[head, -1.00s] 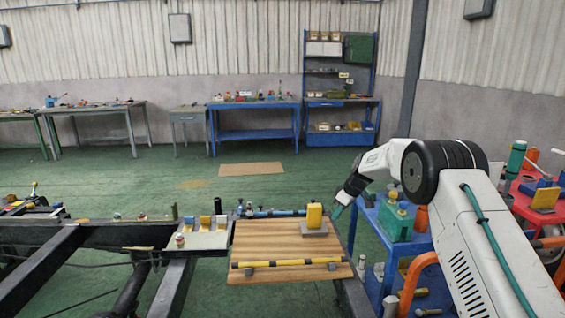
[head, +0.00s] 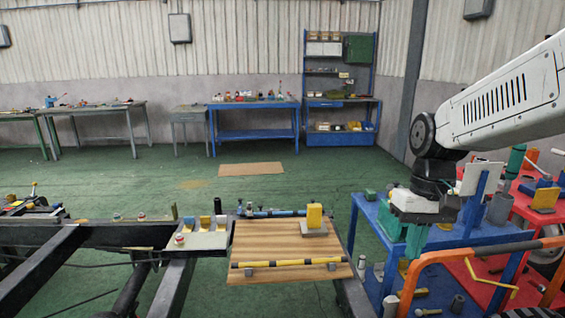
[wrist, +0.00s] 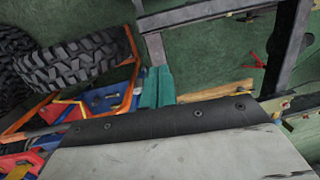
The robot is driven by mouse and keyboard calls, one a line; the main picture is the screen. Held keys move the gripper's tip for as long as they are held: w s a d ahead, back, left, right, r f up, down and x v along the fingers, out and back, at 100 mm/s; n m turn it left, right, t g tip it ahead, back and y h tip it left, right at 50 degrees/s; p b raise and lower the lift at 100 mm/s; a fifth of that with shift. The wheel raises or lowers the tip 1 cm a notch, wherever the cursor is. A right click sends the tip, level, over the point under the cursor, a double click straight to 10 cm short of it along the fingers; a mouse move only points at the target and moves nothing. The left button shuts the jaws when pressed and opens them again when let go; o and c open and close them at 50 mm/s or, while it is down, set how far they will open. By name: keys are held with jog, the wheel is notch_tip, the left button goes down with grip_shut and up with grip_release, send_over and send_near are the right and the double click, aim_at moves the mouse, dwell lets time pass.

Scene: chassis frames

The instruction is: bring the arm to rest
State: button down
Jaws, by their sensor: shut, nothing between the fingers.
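My gripper (head: 416,240) hangs at the right in the head view, with its teal fingers pointing down in front of the blue cart (head: 482,240). My white arm reaches in from the right edge, with the black wrist joint above the gripper. In the wrist view the teal fingers (wrist: 157,88) are together with nothing between them. The gripper is shut and empty. Whether the fingertips touch anything on the cart cannot be told; a teal-green object (head: 389,228) is partly hidden behind the gripper.
An orange tubular rail (head: 470,248) runs close to the right of the gripper. A wooden board (head: 270,252) with a yellow-black bar (head: 290,263) and a yellow block (head: 314,215) lies left. Tyres (wrist: 75,62) show in the wrist view. Open green floor lies beyond the board.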

jog(key=s+r+t, duration=0.1)
jog(key=s, duration=0.8)
jog(key=s+d+r+t+h, duration=0.1)
jog(key=s, duration=0.9)
jog(key=shift+d+m+t, duration=0.25)
jog(key=shift+m+t, duration=0.15)
